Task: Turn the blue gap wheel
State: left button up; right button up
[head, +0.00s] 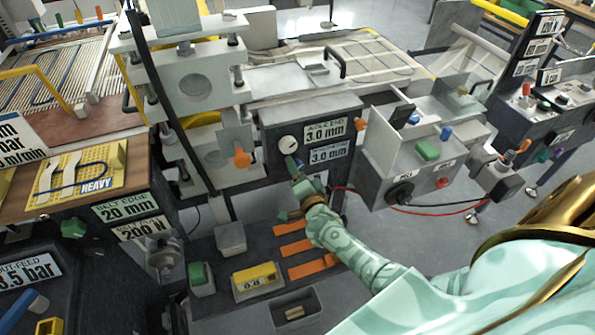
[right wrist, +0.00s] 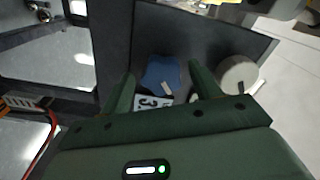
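The blue gap wheel (right wrist: 160,74) sits on a dark panel in the right wrist view, with a small white pointer mark at its edge. My right gripper (right wrist: 163,84) is open, with one green finger on each side of the wheel in that view. I cannot tell whether the fingers touch it. In the head view my right gripper (head: 293,167) is at the front of the dark gap box (head: 282,126), below a white dial, and largely hides the blue wheel. My left gripper is not in view.
A white dial (head: 288,144) is close by; a pale round knob (right wrist: 238,74) shows right of the wheel in the wrist view. An orange knob (head: 242,158) is left. A grey box with red and black cables (head: 405,165) stands right.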

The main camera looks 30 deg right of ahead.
jog(key=p+v, duration=0.2)
jog(key=v, duration=1.4)
jog(key=shift+p, duration=0.35)
jog(key=shift+s+a, duration=0.1)
jog(key=shift+a, duration=0.1)
jog(key=s+a+f+n+g+y, duration=0.2)
jog(key=s+a+f+n+g, duration=0.3)
jog(key=f, duration=0.6)
jog(key=s+f+n+g+y, duration=0.3)
jog(key=s+f+n+g, duration=0.1)
jog(key=s+f+n, duration=0.5)
jog(key=s+f+n+g, duration=0.2)
jog(key=s+f+g, duration=0.2)
jog(key=s, duration=0.7)
jog(key=s+d+f+n+g+h+b, duration=0.1)
jog(key=s+f+n+g, duration=0.2)
jog(key=s+f, duration=0.5)
jog(key=s, duration=0.3)
jog(key=shift+g, duration=0.4)
